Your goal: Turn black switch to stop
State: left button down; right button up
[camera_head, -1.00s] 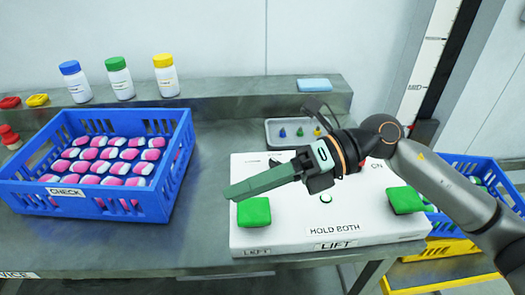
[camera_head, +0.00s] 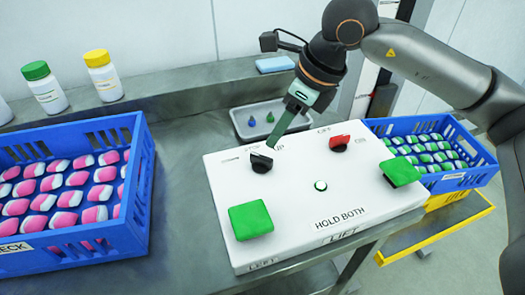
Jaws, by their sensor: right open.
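The black switch (camera_head: 261,162) sits at the back left of the white control panel (camera_head: 290,215), below small printed labels that are partly covered. My right gripper (camera_head: 272,143) reaches down from the upper right, its green fingers pointing at the black switch. The fingertips are just behind and right of the switch; I cannot tell whether they touch it. The fingers overlap in this view, and the right gripper is open with nothing seen in it. My left gripper is not in view.
A red switch (camera_head: 339,143) stands right of the black one. A grey tray (camera_head: 240,123) lies behind the panel. Blue crates (camera_head: 140,190) (camera_head: 480,165) stand on both sides.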

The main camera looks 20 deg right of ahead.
aim_at(262, 157)
jog(key=x, duration=0.8)
jog(key=shift+w+a+f, duration=0.1)
jog(key=shift+a+f, duration=0.05)
grip_shut()
dwell(0.3)
